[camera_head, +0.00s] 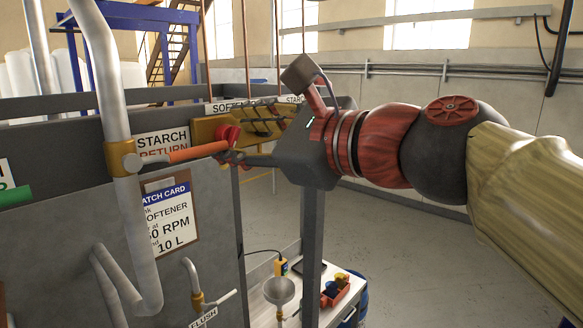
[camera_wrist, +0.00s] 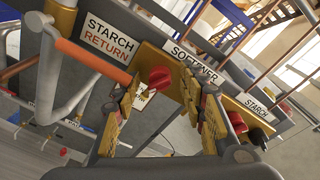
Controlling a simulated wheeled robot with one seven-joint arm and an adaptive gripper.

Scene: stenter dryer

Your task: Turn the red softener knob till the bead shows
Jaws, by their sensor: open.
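The red softener knob (camera_wrist: 159,78) sits on a yellow panel below the SOFTENER label (camera_wrist: 190,64). In the head view the knob (camera_head: 228,132) shows left of my gripper (camera_head: 243,143), partly hidden. My gripper (camera_wrist: 166,97) is open, and in the wrist view the knob appears between its spread fingers, near the left fingertip. I cannot tell whether a finger touches it. No bead can be made out. A second red knob (camera_wrist: 236,121) shows beside the right finger, near the STARCH label (camera_wrist: 256,106).
An orange-sleeved handle (camera_head: 198,152) on a grey pipe (camera_head: 117,110) stands close left of the knob. A batch card (camera_head: 168,218) hangs on the panel below. Open floor lies to the right.

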